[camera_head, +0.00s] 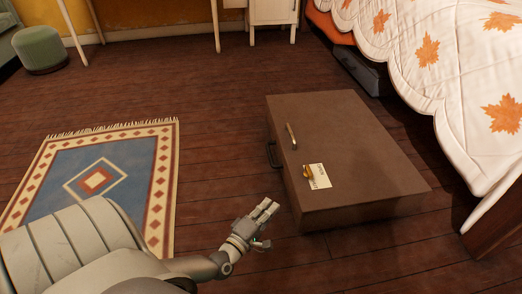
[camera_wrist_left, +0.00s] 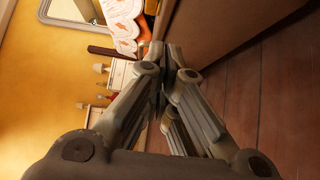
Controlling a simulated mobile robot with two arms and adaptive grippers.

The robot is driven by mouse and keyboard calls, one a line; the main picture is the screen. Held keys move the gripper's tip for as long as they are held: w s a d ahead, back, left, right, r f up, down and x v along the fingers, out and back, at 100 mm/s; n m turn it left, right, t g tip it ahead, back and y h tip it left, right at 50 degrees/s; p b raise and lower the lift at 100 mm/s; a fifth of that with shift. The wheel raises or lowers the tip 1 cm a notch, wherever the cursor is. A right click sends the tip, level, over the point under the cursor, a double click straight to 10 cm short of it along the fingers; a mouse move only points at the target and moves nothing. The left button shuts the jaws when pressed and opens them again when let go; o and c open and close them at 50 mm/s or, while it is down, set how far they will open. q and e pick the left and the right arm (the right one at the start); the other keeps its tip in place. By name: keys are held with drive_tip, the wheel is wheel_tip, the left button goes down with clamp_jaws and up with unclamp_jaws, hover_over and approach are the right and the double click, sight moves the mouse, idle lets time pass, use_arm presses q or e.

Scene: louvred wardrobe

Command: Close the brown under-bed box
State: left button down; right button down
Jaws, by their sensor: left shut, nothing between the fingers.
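The brown under-bed box (camera_head: 350,130) lies on the floor beside the bed. Its lid lies flat on top and no gap shows along the sides in view. A dark handle (camera_head: 273,154) is on its left side. My left gripper (camera_head: 268,207) is shut and empty, just left of the box's near left corner and apart from it in the head view. In the left wrist view the gripper (camera_wrist_left: 167,62) points along the box's brown side (camera_wrist_left: 225,28). My right gripper is not in view.
A card (camera_head: 319,177), a small yellow item (camera_head: 307,172) and a thin stick-like item (camera_head: 291,135) lie on the lid. A bed with a leaf-patterned quilt (camera_head: 440,60) stands right. A dark case (camera_head: 362,70) sits under it. A rug (camera_head: 95,180) lies left. Wooden floor between is clear.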

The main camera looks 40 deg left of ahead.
use_arm(q)
drive_tip(key=w+d+b, duration=0.2)
drive_tip(key=w, duration=0.3)
drive_tip(key=shift+w+d, duration=0.2)
drive_tip(key=shift+w, duration=0.05)
